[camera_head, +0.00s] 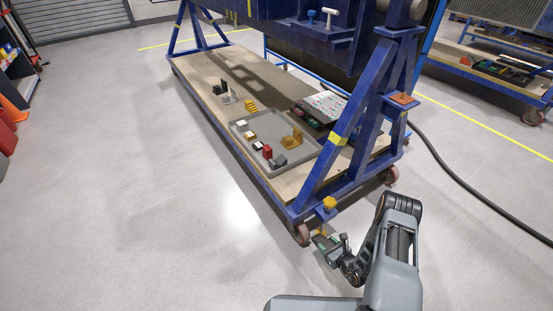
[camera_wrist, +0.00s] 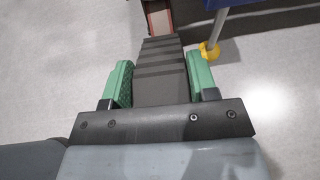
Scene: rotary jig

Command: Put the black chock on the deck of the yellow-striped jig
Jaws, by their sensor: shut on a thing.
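The black chock (camera_wrist: 160,75), dark grey with stepped ridges, is between the green-padded fingers of my gripper (camera_wrist: 160,62) in the wrist view. My gripper is shut on it, and its far end sticks out past the fingers. In the head view my gripper (camera_head: 325,243) is low over the floor, outside the near corner of the jig. The yellow-striped jig (camera_head: 336,139) is a blue frame on casters. Its wooden deck (camera_head: 205,68) lies up and left of my gripper.
On the deck are a grey tray (camera_head: 243,142) holding several small blocks, a yellow stepped block (camera_head: 251,106), small dark pieces (camera_head: 222,87) and a box of parts (camera_head: 322,108). A yellow knob (camera_head: 329,203) stands at the near corner, close to my gripper. Floor on the left is clear.

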